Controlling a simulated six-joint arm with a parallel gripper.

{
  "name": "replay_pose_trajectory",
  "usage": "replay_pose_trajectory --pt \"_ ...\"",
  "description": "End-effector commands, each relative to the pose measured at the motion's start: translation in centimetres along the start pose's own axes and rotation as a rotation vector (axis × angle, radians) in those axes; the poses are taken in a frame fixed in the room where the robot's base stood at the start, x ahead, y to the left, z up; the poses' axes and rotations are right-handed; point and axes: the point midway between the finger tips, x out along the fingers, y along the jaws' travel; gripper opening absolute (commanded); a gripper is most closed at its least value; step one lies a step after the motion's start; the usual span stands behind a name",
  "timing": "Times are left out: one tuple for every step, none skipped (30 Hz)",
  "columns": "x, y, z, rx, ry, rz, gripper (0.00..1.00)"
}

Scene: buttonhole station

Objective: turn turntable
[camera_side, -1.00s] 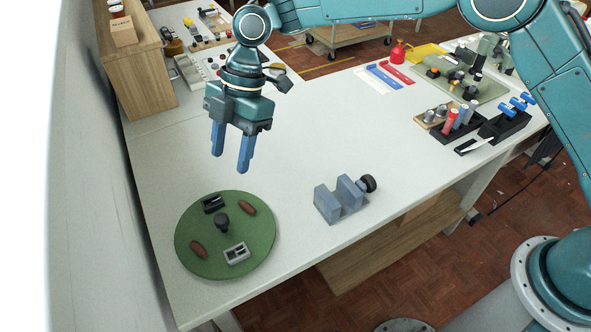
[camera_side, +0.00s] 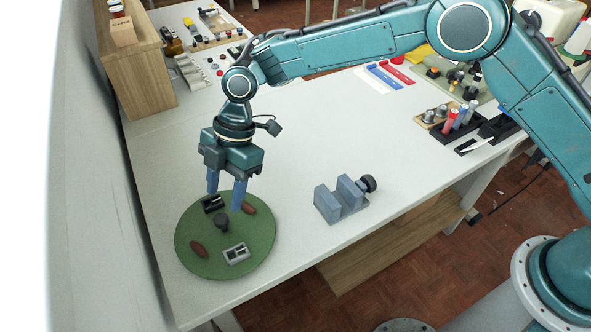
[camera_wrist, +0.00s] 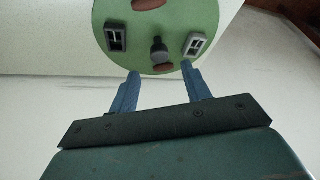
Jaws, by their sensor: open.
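The turntable (camera_side: 213,265) is a round green disc at the front left of the table. It carries a dark central knob (camera_side: 222,221), a black block (camera_side: 209,204), a grey block (camera_side: 236,254) and two brown oval pieces, one at the lower left (camera_side: 198,249) and one at the right (camera_side: 250,210). My gripper (camera_side: 224,202) points down with its blue fingers apart and nothing between them. In the side view the fingertips overlap the disc's far part; I cannot tell whether they touch. The wrist view shows the turntable (camera_wrist: 180,20) beyond the open fingers (camera_wrist: 161,72).
A grey vise-like block (camera_side: 341,199) with a black knob stands to the right of the turntable. A wooden cabinet (camera_side: 137,65) stands at the back left. Dark holders with red and blue cylinders (camera_side: 458,118) lie at the right. The table's middle is clear.

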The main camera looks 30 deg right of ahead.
Motion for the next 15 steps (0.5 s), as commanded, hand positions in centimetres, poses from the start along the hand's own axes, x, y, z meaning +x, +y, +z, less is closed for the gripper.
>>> replay_pose_trajectory --pt "0.9 -0.1 0.0 0.001 -0.001 -0.003 0.48" --pt "1.4 -0.1 0.0 0.001 -0.001 -0.003 0.48" --pt "2.0 0.0 0.0 0.001 -0.001 -0.002 0.48" --pt "2.4 -0.1 0.0 0.0 -0.001 -0.003 0.48" --pt "2.8 -0.1 0.0 -0.001 -0.001 -0.003 0.48" --pt "3.3 -0.1 0.0 -0.001 -0.001 -0.002 0.48" --pt "3.6 -0.1 0.0 0.0 -0.001 -0.002 0.48" --pt "4.0 0.0 0.0 0.0 -0.001 -0.002 0.48" --pt "4.3 0.0 0.0 0.0 -0.001 -0.001 0.48" --pt "4.6 0.0 0.0 0.001 -0.001 -0.001 0.48" --pt "4.8 0.0 0.0 0.001 -0.001 -0.001 0.48" --pt "5.1 0.0 0.0 0.001 -0.001 -0.001 0.48" --pt "5.2 0.0 0.0 0.001 -0.001 -0.001 0.48" --pt "5.4 0.0 0.0 0.001 0.0 0.0 0.48" --pt "5.5 0.0 0.0 0.001 0.0 0.0 0.48"
